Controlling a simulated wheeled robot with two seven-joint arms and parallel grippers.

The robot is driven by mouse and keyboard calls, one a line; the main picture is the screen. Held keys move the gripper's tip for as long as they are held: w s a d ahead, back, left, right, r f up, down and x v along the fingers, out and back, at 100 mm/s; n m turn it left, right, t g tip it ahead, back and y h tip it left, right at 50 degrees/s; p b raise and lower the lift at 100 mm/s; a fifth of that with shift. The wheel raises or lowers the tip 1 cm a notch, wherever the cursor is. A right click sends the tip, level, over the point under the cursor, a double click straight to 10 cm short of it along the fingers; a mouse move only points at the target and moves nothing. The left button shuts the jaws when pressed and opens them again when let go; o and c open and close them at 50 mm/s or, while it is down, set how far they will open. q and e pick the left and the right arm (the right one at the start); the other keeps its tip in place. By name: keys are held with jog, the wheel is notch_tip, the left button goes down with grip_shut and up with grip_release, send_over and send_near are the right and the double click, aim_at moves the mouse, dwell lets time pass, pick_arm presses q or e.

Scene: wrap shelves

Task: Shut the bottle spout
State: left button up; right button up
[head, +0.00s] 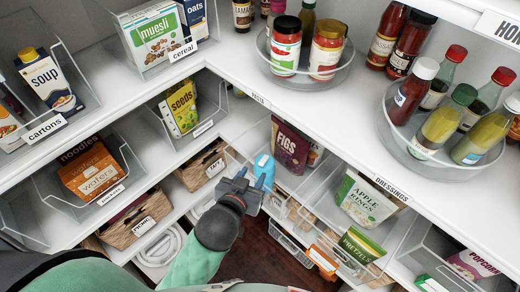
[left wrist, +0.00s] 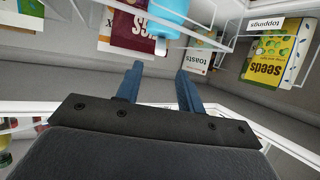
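A light blue bottle (head: 264,168) stands on the shelf beside the purple figs bag in the head view, partly behind my gripper. In the left wrist view the bottle (left wrist: 170,14) is cut off by the top edge, with a small pale part, perhaps the spout (left wrist: 160,46), pointing down. Whether the spout is open cannot be told. My left gripper (head: 251,178) is just in front of the bottle. Its two blue fingers (left wrist: 159,72) are apart with nothing between them, and the bottle lies beyond the tips. My right gripper is not in view.
The figs bag (head: 290,146) is close beside the bottle. Wire and clear bins hold the yellow seeds bag (head: 180,108), apple rings (head: 366,200) and pretzels (head: 360,246). An upper shelf edge (head: 310,125) runs above. Round trays (head: 430,163) hold bottles and jars at right.

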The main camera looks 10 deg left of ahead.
aim_at(261, 164)
pick_arm(q)
jog(key=p+x, duration=0.3)
jog(key=x, duration=0.3)
jog(key=shift+w+r, duration=0.1)
jog(key=shift+w, duration=0.15)
jog(key=shift+w+d+f+p, duration=0.2)
jog(key=shift+w+f+p, duration=0.1)
jog(key=shift+w+f, duration=0.15)
jog(key=c, duration=0.8)
grip_shut()
